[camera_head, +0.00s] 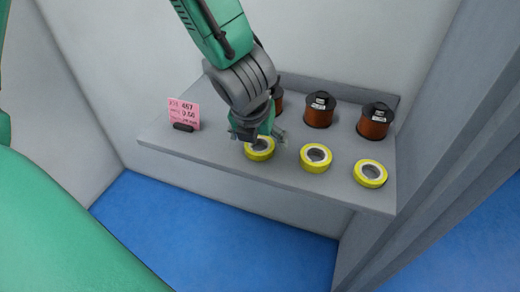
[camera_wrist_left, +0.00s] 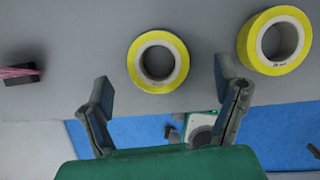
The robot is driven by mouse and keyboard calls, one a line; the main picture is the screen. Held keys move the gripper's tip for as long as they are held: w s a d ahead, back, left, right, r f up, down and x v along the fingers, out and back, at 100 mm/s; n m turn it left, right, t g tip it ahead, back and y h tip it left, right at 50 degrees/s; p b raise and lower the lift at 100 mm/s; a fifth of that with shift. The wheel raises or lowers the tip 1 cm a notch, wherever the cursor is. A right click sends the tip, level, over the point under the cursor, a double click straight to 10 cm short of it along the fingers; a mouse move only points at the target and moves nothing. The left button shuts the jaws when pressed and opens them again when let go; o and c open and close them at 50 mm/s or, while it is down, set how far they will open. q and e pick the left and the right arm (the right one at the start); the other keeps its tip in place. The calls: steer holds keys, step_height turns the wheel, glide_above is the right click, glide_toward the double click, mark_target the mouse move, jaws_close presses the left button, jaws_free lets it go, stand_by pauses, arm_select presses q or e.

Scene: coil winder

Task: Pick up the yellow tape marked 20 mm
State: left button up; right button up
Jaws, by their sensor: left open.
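Three yellow tape rolls with white cores lie flat in a row along the front of a grey shelf: a left tape (camera_head: 262,157), a middle tape (camera_head: 316,167) and a right tape (camera_head: 370,183). I cannot read any width marking. My left gripper (camera_head: 262,134) is open and empty above the left tape, partly hiding it. In the left wrist view my open fingers (camera_wrist_left: 165,82) stand apart on either side of a yellow tape (camera_wrist_left: 158,37), which lies just beyond them. A second tape (camera_wrist_left: 248,48) is to its right. My right gripper is not in view.
Copper coil spools stand behind the tapes: a middle one (camera_head: 319,112), a right one (camera_head: 373,124) and one half hidden by my arm. A pink card (camera_head: 184,111) stands on the left of the grey shelf (camera_head: 215,148). Blue floor (camera_head: 210,230) lies below the shelf edge.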

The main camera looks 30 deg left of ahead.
mark_target(261, 148)
arm_select(q)
steer(key=x, duration=0.3)
steer(key=shift+w+a+f, duration=0.15)
steer(key=shift+a, duration=0.05)
steer(key=shift+c, duration=1.1)
steer(key=c, duration=1)
